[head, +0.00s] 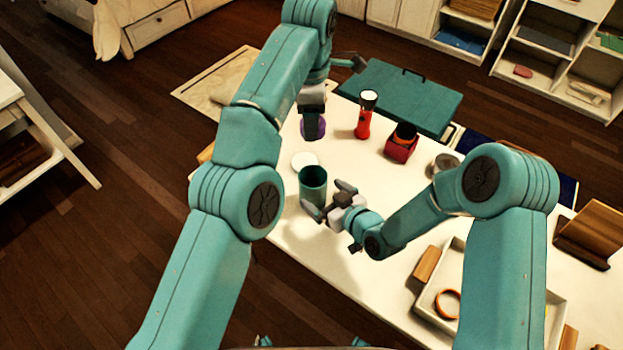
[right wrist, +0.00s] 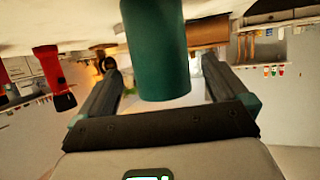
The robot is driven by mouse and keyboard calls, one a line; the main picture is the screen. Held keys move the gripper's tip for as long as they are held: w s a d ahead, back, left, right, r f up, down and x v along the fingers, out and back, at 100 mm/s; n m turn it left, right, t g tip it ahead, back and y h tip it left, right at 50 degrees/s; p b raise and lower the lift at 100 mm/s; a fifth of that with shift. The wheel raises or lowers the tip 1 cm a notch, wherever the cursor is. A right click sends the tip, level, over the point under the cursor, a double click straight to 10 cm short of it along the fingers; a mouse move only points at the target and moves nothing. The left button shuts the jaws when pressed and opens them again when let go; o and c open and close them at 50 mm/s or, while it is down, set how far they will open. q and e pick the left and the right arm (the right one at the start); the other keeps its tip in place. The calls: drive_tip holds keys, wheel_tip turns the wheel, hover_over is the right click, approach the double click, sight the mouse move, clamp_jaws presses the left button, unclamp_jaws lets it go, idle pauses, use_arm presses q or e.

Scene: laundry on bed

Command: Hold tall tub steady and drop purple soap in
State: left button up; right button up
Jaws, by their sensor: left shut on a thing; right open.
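The tall tub is a dark green open cylinder (head: 313,190) standing upright on the white table. It also fills the upper middle of the right wrist view (right wrist: 155,50). My right gripper (head: 329,200) is open at the tub's lower right, with its fingers spread towards it. In the right wrist view the tub shows between the two fingers; whether they touch it I cannot tell. My left gripper (head: 312,122) points down behind the tub, shut on the purple soap (head: 321,129). The gripper hides much of the soap, and whether it touches the table is unclear.
A white disc (head: 304,160) lies just behind the tub. A red flashlight (head: 363,122) and a red box (head: 402,149) stand farther right. A shallow tray (head: 430,300) with an orange ring (head: 448,303) is at the front right. A teal case (head: 410,92) is at the back.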

sight(305, 182)
drive_tip(key=x, duration=0.5)
drive_tip(key=shift+w+a+f, duration=0.1)
drive_tip(key=shift+w+a, duration=0.1)
drive_tip(key=shift+w, duration=0.1)
drive_tip(key=c, duration=0.9)
